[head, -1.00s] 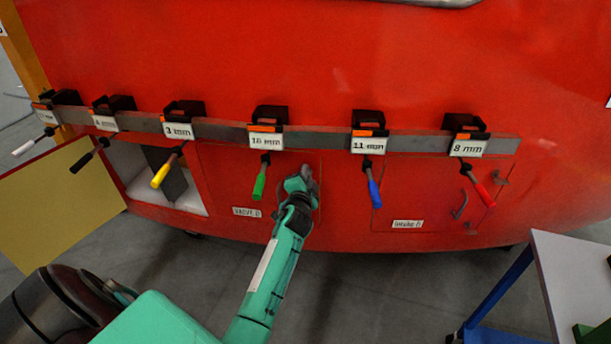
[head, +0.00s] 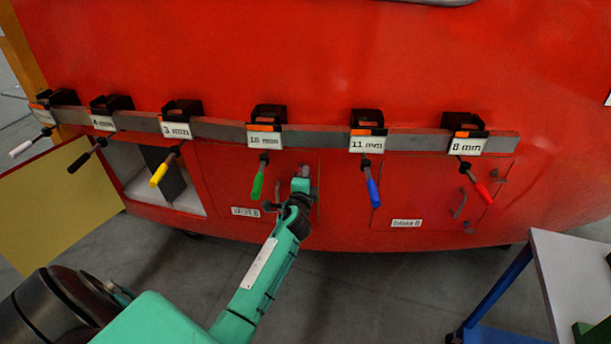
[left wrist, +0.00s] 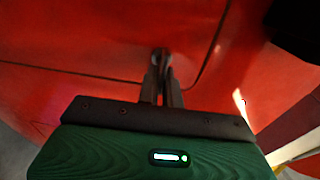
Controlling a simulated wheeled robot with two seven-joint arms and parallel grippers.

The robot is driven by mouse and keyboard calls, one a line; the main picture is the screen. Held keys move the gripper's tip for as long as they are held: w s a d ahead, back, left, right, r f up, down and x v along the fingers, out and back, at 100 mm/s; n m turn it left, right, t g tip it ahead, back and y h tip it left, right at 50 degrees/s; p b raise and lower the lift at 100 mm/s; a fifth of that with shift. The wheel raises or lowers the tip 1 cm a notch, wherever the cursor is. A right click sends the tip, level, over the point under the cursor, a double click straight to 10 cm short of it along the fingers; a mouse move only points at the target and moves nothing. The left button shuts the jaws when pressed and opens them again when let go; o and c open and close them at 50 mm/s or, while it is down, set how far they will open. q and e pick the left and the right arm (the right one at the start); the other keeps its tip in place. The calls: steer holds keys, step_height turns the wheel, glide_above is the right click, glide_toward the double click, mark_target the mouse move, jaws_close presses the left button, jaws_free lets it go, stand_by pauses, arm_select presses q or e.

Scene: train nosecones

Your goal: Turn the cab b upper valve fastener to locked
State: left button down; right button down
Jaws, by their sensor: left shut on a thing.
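The red valve panel labelled "VALVE B" (head: 246,212) lies low on the red nosecone, outlined by a thin dark seam. My left gripper (head: 301,184) is at the panel's upper right, its arm coming up from below. In the left wrist view its two dark fingers (left wrist: 161,80) are close together, shut on a small grey fastener (left wrist: 160,53) near the panel seam. The fingers hide most of the fastener, so I cannot tell which way it is turned. My right gripper is not in view.
A grey strip (head: 325,138) above the panel carries several black holders with tools; the green-handled tool (head: 258,180) and blue-handled tool (head: 373,188) hang either side of my gripper. An "Intake B" panel (head: 407,223) is right. An open compartment (head: 140,190) and a white-topped table (head: 580,275) flank.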

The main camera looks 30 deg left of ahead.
arm_select(q)
steer(key=shift+a+r, duration=0.1)
steer(key=shift+a, duration=0.05)
steer(key=c, duration=1.6)
jaws_free()
steer(key=b+v, duration=0.2)
steer(key=v, duration=1.1)
steer(key=shift+s+b, duration=0.3)
steer(key=shift+s, duration=0.05)
